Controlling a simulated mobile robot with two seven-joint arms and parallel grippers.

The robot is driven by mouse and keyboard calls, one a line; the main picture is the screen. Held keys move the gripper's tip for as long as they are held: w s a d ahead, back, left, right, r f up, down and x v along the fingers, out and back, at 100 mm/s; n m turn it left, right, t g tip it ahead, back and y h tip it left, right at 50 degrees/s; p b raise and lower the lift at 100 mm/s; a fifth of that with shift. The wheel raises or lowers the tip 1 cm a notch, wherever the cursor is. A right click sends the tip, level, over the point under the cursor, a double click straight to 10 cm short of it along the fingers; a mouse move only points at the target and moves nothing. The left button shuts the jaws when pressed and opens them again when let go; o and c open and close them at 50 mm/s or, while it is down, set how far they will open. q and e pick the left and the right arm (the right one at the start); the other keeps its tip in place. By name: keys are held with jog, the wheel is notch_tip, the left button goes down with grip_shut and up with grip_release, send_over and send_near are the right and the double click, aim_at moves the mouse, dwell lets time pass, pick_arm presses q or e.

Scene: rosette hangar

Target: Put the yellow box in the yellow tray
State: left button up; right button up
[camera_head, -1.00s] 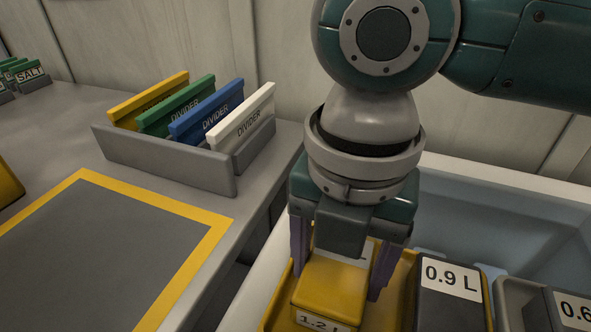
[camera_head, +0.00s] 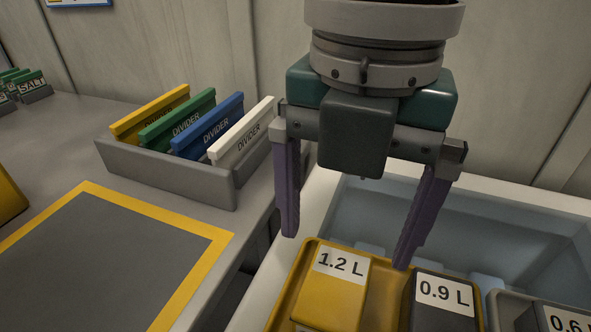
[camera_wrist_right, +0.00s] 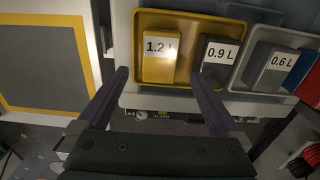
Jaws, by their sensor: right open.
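The yellow box (camera_head: 332,293), labelled 1.2 L, sits in the left part of the yellow tray (camera_head: 388,290). Both also show in the wrist view, the yellow box (camera_wrist_right: 158,68) left of the bare tray floor (camera_wrist_right: 184,58). My right gripper (camera_head: 345,250) is open and empty above the yellow box, its purple fingers wide apart and clear of it. In the wrist view its fingertips (camera_wrist_right: 158,76) frame the near side of the tray. The box's lower end is cut off in the head view. My left gripper is out of view.
A dark 0.9 L box (camera_head: 443,303) shares the yellow tray. A grey tray (camera_wrist_right: 247,58) with a 0.6 L box (camera_wrist_right: 278,67) stands to the right. A grey rack (camera_head: 170,172) of dividers and a yellow-bordered mat (camera_head: 100,260) lie left.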

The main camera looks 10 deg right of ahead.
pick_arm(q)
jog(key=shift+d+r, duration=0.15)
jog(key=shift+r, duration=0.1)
pick_arm(e)
jog(key=shift+r, duration=1.75)
pick_arm(q)
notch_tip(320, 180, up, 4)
jog(key=p, duration=0.3)
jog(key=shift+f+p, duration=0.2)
jog(key=shift+p, duration=0.2)
pick_arm(e)
jog(key=s+a+r+m+t+y+p, duration=0.15)
jog(key=s+a+m+y+p, duration=0.35)
jog(key=m, duration=0.8)
jog(key=s+d+r+m+t+h+p, duration=0.15)
jog(key=s+d+m+h+p, duration=0.45)
jog(key=d+m, duration=0.85)
pick_arm(q)
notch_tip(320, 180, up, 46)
jog(key=p, duration=3.5)
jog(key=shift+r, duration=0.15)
pick_arm(e)
notch_tip(320, 180, up, 36)
jog(key=s+y, duration=0.1)
jog(key=shift+f+t, duration=0.2)
jog(key=shift+t, duration=0.1)
